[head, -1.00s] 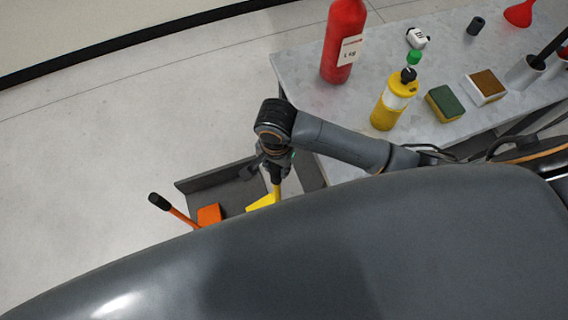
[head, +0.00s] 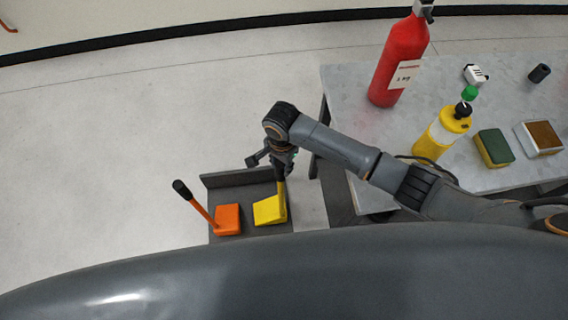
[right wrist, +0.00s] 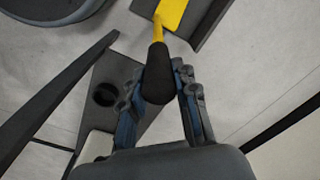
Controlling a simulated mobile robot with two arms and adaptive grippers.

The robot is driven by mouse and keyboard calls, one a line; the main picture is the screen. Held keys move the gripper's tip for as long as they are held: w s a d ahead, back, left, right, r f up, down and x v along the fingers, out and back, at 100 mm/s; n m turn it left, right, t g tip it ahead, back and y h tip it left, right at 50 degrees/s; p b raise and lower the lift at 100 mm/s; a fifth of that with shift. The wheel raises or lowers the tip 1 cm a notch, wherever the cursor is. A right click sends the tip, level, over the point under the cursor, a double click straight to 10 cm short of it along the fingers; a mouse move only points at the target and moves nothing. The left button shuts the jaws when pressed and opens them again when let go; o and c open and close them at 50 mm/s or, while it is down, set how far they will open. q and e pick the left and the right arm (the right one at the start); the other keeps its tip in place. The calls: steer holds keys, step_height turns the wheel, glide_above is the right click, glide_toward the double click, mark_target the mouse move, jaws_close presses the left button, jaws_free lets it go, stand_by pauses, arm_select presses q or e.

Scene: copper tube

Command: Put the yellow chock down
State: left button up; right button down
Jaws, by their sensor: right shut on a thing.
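The yellow chock (head: 270,210) is a wedge with an upright handle, at the grey tray (head: 236,178) in the head view. My right gripper (head: 281,168) is above it, shut on the black grip at the top of its handle. In the right wrist view the fingers (right wrist: 172,95) close around the black grip, and part of the yellow chock (right wrist: 171,12) shows at the top edge. An orange chock (head: 228,219) with a leaning, black-tipped handle sits to its left in the tray. I cannot tell whether the yellow chock touches the tray floor. My left gripper is not in view.
A grey table stands to the right (head: 345,95), with a red fire extinguisher (head: 400,65), a yellow bottle (head: 440,135), a sponge (head: 494,148) and a brown-topped block (head: 540,138). Open floor (head: 120,150) lies left of the tray. My own body covers the bottom.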

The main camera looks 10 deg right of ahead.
steer(key=shift+w+a+f, duration=0.1)
steer(key=shift+f, duration=0.5)
steer(key=shift+w+a+f, duration=0.1)
steer(key=shift+f, duration=0.5)
steer(key=c, duration=1.5)
jaws_free()
steer(key=shift+s+d+f, duration=0.2)
steer(key=shift+f, duration=0.1)
steer(key=o, duration=0.5)
steer(key=shift+r, duration=0.1)
step_height(320, 180, up, 12)
steer(key=shift+s+r+p, duration=0.1)
steer(key=shift+p, duration=0.8)
